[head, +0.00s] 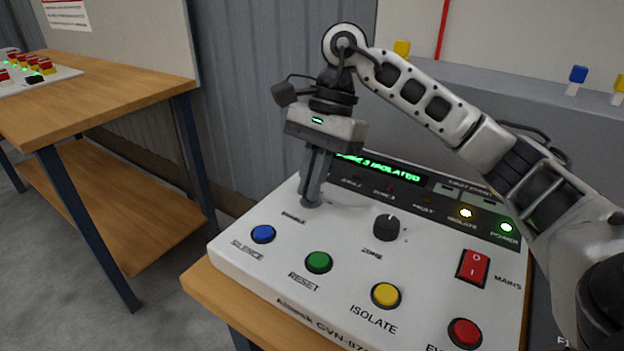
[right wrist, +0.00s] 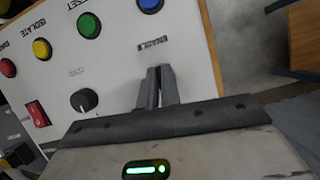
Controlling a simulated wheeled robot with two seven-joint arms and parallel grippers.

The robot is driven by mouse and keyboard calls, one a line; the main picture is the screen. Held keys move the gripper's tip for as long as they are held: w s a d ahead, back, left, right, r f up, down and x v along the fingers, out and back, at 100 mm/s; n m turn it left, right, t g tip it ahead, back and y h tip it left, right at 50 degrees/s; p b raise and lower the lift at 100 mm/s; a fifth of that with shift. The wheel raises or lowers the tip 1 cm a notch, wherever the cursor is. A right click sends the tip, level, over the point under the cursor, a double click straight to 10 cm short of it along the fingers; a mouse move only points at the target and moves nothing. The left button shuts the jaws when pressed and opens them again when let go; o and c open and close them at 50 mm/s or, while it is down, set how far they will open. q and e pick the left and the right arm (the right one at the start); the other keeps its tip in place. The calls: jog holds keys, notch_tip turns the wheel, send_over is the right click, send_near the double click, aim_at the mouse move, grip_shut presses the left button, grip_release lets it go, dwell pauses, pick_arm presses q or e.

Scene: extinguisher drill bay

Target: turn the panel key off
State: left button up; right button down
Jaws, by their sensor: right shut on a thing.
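The white control panel (head: 236,262) lies sloped on a wooden stand, with a green lit display (head: 385,168). My right gripper (head: 311,198) points down at the panel's upper left, at the spot just above the "ENABLE" label. Its jaws are shut on the panel key there. The key itself is hidden by the fingers, so its angle cannot be told. In the right wrist view the fingers (right wrist: 158,80) reach the panel beside that label. My left gripper is not in view.
A black zone knob (head: 386,228) is right of the gripper. Blue (head: 263,234), green (head: 319,262), yellow (head: 386,295) and red (head: 464,333) buttons line the front. A red mains rocker (head: 473,267) is at right. A wooden table (head: 110,85) stands left across a gap.

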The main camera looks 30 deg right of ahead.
jog(key=shift+n, duration=0.6)
jog(key=c, duration=1.6)
grip_release()
pick_arm(q)
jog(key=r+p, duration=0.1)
jog(key=p, duration=0.2)
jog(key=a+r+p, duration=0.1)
jog(key=p, duration=0.1)
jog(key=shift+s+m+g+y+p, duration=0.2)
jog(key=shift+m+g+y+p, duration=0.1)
jog(key=shift+p, duration=0.1)
pick_arm(e)
jog(key=v, duration=1.6)
jog(key=shift+w, duration=0.25)
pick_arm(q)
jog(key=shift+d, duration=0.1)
pick_arm(e)
jog(key=shift+a, duration=0.15)
